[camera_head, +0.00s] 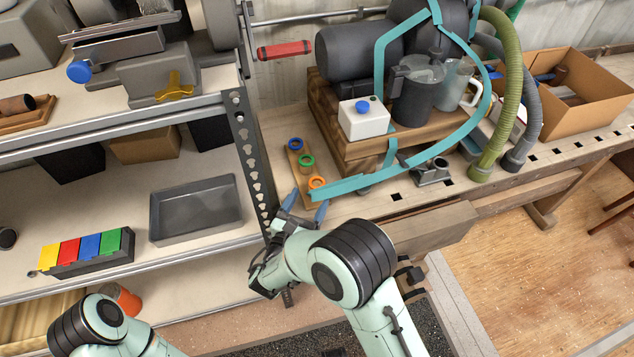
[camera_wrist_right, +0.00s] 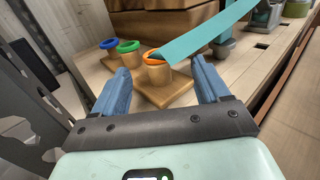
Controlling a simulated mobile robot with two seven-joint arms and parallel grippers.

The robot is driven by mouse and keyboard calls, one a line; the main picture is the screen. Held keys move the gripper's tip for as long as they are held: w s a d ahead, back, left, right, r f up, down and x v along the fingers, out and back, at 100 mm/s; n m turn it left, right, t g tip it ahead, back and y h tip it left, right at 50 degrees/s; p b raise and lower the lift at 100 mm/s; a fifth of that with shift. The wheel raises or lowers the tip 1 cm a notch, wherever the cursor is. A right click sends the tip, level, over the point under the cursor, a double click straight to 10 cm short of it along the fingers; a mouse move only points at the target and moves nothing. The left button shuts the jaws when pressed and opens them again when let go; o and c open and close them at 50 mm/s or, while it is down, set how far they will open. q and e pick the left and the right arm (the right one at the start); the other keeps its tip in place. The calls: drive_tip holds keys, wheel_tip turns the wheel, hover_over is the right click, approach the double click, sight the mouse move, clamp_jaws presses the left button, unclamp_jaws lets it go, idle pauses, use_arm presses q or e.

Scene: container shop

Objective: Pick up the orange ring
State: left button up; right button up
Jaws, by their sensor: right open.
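The orange ring (camera_head: 317,182) sits around the top of a short wooden peg, at the near end of a wooden peg board (camera_head: 300,180). It also shows in the right wrist view (camera_wrist_right: 152,57), partly covered by a teal strip (camera_wrist_right: 205,35). A green ring (camera_head: 306,160) and a blue ring (camera_head: 295,144) sit on the pegs farther back. My right gripper (camera_head: 306,204) is open and empty, just on the near side of the orange ring. In the right wrist view the ring lies between and beyond its blue fingers (camera_wrist_right: 161,75). My left gripper is out of view.
A metal shelf post (camera_head: 247,150) stands close left of the peg board. A wooden box (camera_head: 345,145) with a jug (camera_head: 415,95) stands behind right. The teal strip (camera_head: 350,186) runs low beside the orange ring. The bench's front edge is near my right gripper.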

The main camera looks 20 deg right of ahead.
sight(314, 189)
drive_tip(key=x, duration=0.5)
drive_tip(key=shift+w, duration=0.1)
drive_tip(key=shift+a, duration=0.1)
drive_tip(key=c, duration=1.2)
